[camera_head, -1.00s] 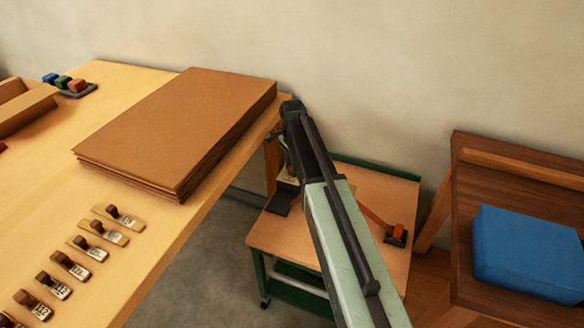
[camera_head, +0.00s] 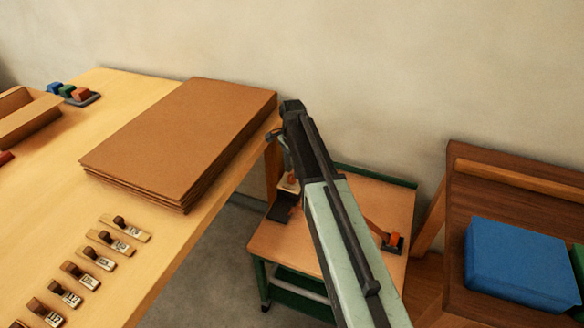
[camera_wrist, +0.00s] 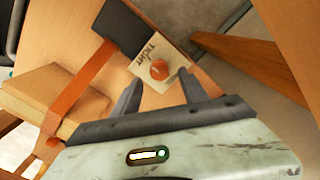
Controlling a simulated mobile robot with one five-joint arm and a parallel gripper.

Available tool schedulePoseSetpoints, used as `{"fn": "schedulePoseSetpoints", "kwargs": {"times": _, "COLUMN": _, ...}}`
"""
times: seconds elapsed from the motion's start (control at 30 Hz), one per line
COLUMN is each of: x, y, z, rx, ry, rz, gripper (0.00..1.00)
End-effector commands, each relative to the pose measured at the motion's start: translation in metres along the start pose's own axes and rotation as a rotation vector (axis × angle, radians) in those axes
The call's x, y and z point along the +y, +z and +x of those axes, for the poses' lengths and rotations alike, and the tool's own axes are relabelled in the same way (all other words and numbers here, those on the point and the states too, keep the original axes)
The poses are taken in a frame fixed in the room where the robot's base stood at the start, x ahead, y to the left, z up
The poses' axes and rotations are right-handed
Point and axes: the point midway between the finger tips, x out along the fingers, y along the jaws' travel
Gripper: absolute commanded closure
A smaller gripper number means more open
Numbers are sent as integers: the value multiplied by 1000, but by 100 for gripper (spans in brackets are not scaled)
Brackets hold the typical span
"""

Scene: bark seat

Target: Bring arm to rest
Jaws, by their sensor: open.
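My arm reaches out over a low cart (camera_head: 345,225) in the head view, its far end bent downward at the cart's left side. My gripper (camera_wrist: 158,80) shows in the wrist view with its two dark fingers apart. A pale lettered tag with an orange knob (camera_wrist: 158,70) lies beyond and between the fingertips in that view; I cannot tell whether they touch it. The tag adjoins a dark flat piece (camera_wrist: 118,27). The arm partly hides this spot in the head view.
A workbench (camera_head: 150,280) on the left carries a stack of brown sheets (camera_head: 185,135) and several knobbed tags. A dark wooden stand (camera_head: 455,210) with a blue block (camera_head: 520,262) is on the right. An orange strap (camera_wrist: 80,90) crosses a block (camera_wrist: 50,95) on the cart.

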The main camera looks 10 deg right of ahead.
Motion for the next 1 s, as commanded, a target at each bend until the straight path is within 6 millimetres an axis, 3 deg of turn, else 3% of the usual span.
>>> {"fn": "schedulePoseSetpoints", "kwargs": {"times": 0.03, "x": 0, "y": 0, "z": -20, "rx": 0, "ry": 0, "rz": 0, "gripper": 49}}
{"fn": "schedulePoseSetpoints", "kwargs": {"times": 0.13, "x": 0, "y": 0, "z": -33, "rx": 1, "ry": -1, "rz": 0, "gripper": 49}}
{"fn": "schedulePoseSetpoints", "kwargs": {"times": 0.67, "x": 0, "y": 0, "z": -34, "rx": 1, "ry": -1, "rz": 0, "gripper": 49}}
{"fn": "schedulePoseSetpoints", "kwargs": {"times": 0.8, "x": 0, "y": 1, "z": -55, "rx": 1, "ry": -1, "rz": -1, "gripper": 49}}
{"fn": "schedulePoseSetpoints", "kwargs": {"times": 0.87, "x": 16, "y": 7, "z": -72, "rx": 0, "ry": 0, "rz": -1, "gripper": 49}}
{"fn": "schedulePoseSetpoints", "kwargs": {"times": 1.0, "x": 69, "y": 28, "z": -98, "rx": 0, "ry": 0, "rz": -79, "gripper": 49}}
